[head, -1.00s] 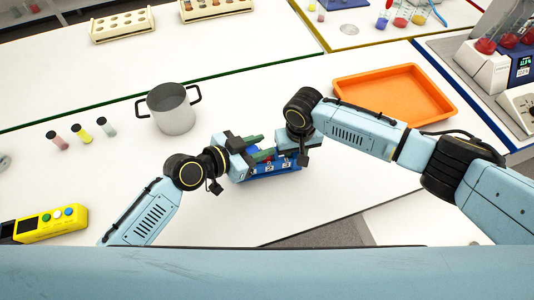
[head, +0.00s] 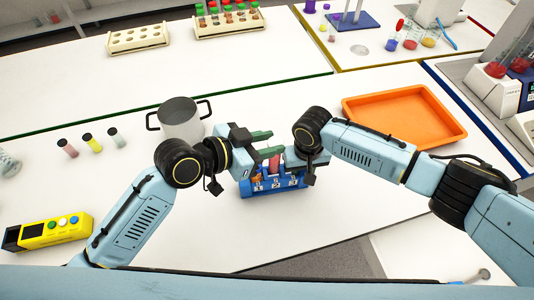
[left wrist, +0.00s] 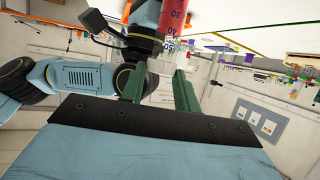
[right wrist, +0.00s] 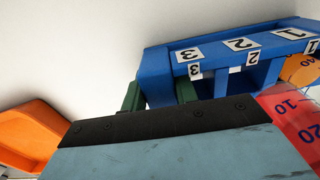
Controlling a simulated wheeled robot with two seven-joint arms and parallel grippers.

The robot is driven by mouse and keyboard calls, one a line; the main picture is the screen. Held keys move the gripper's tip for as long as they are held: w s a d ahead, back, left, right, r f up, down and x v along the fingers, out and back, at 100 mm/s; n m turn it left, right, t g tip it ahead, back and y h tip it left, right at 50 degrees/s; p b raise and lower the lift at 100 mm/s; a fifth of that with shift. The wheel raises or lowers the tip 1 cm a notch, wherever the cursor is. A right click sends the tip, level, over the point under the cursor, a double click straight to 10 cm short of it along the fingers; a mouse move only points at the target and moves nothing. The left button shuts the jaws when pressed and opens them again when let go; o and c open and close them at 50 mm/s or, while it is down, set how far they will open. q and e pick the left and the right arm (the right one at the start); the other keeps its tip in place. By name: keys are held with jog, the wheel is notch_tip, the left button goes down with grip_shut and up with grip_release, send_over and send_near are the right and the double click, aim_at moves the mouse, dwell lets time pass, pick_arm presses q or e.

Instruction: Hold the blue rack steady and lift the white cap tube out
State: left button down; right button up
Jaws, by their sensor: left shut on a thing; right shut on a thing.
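The blue rack (head: 262,190) stands on the white bench, with slot labels 1, 2 and 3. My right gripper (right wrist: 158,92) is shut on the rack's end by label 3. A red graduated tube (head: 275,162) rises above the rack below my left gripper (head: 268,144), which is shut on its upper end. Its red body also shows in the left wrist view (left wrist: 172,18) and the right wrist view (right wrist: 292,118). An orange tube (right wrist: 300,70) sits by label 1.
A grey pot (head: 180,122) stands behind my left arm. An orange tray (head: 405,112) lies behind my right arm. Three small vials (head: 92,143) and a yellow device (head: 50,232) are at left. The bench in front of the rack is clear.

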dwell(0.3)
jog(key=o, duration=1.2)
jog(key=shift+c, duration=0.2)
notch_tip(320, 180, up, 12)
